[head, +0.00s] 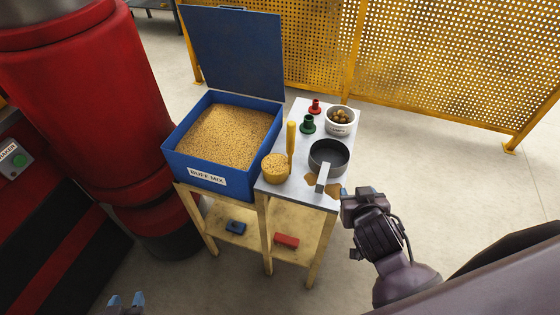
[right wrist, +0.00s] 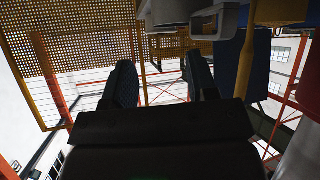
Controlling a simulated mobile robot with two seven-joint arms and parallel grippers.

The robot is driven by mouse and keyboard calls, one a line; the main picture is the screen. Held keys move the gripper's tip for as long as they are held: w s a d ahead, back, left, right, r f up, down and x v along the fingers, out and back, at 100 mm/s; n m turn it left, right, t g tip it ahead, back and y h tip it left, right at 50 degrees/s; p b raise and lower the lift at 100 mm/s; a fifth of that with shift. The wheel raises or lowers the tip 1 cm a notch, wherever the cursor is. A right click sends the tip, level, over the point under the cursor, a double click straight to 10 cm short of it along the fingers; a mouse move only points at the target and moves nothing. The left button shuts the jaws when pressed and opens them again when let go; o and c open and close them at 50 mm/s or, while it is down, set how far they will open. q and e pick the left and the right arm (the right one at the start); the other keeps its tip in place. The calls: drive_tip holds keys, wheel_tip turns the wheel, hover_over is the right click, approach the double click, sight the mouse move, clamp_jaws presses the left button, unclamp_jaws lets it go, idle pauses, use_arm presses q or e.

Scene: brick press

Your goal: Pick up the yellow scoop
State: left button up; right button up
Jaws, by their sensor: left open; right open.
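The yellow scoop (head: 275,168) stands on the grey tabletop, its handle (head: 291,138) upright. Its bowl looks full of tan grains. It is beside the right wall of the blue bin and left of the dark pan. My right gripper (head: 359,190) is open and empty off the table's front right corner, with the pan between it and the scoop. Its open fingers also show in the right wrist view (right wrist: 162,82), with nothing between them. My left gripper (head: 126,300) is open at the bottom left edge, far from the scoop and mostly out of frame.
The blue bin (head: 183,166) holds tan mix, with its lid raised behind. The pan (head: 328,155) points its grey handle toward the front. A red machine (head: 95,90) stands left.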

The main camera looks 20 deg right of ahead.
drive_tip(key=w+a+r+n+t+y, duration=0.1)
drive_tip(key=w+a+r+t, duration=0.1)
drive_tip(key=w+a+t, duration=0.3)
drive_tip(key=n+t+y, duration=0.2)
drive_tip(key=n+y, duration=0.1)
drive_tip(key=y, duration=0.1)
approach(292, 145)
drive_tip(key=w, duration=0.3)
drive_tip(key=shift+y, duration=0.4)
drive_tip(key=w, duration=0.5)
drive_tip(key=shift+a+f, duration=0.15)
drive_tip(key=w, duration=0.2)
drive_tip(key=w+p, duration=0.1)
drive_tip(key=w, duration=0.1)
drive_tip(key=shift+a+r, duration=0.3)
drive_tip(key=shift+a, duration=0.05)
drive_tip(key=shift+w, duration=0.6)
drive_tip(key=c, duration=0.9)
clamp_jaws()
